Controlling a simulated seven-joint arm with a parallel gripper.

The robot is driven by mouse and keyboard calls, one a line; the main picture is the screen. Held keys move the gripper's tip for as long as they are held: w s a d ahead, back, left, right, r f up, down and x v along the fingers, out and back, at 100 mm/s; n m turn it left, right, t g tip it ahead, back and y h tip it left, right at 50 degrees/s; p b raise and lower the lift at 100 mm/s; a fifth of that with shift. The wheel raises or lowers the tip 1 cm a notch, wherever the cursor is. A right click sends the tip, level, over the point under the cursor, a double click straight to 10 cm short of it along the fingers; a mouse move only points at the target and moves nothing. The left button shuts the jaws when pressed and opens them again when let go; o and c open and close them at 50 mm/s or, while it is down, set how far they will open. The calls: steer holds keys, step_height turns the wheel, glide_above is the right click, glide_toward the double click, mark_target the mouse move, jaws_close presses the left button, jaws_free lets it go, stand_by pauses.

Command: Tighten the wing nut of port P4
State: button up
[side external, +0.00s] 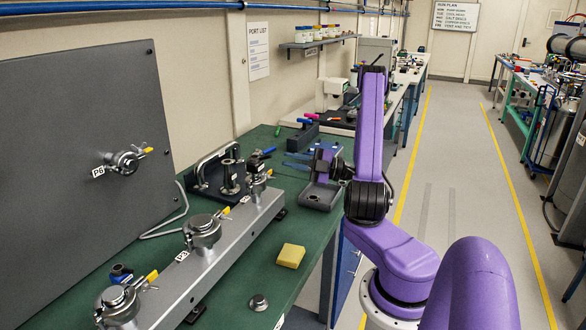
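A grey rail (218,262) on the green bench carries several metal clamped ports with yellow-tipped wing nuts: a near port (118,298), a middle port (203,228) and a far port (257,165). Another clamped port (124,163) is on the upright dark panel, beside a label (98,172) that seems to read P6 or P8.
A yellow block (290,256) and a small metal fitting (259,303) lie on the green bench (262,275) right of the rail. A dark stand with metal posts (228,172) is behind the far port. The dark panel (70,110) rises at left.

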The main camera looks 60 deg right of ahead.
steer(key=shift+r, duration=0.1)
steer(key=shift+o, duration=1.4)
steer(key=n+h, duration=0.7)
steer(key=n, duration=2.4)
glide_toward(270, 177)
steer(key=w+d, duration=0.2)
steer(key=w, duration=0.5)
steer(key=shift+w+f+n+g, duration=0.25)
steer(key=shift+w+n+g, duration=0.05)
steer(key=shift+w+g, duration=0.1)
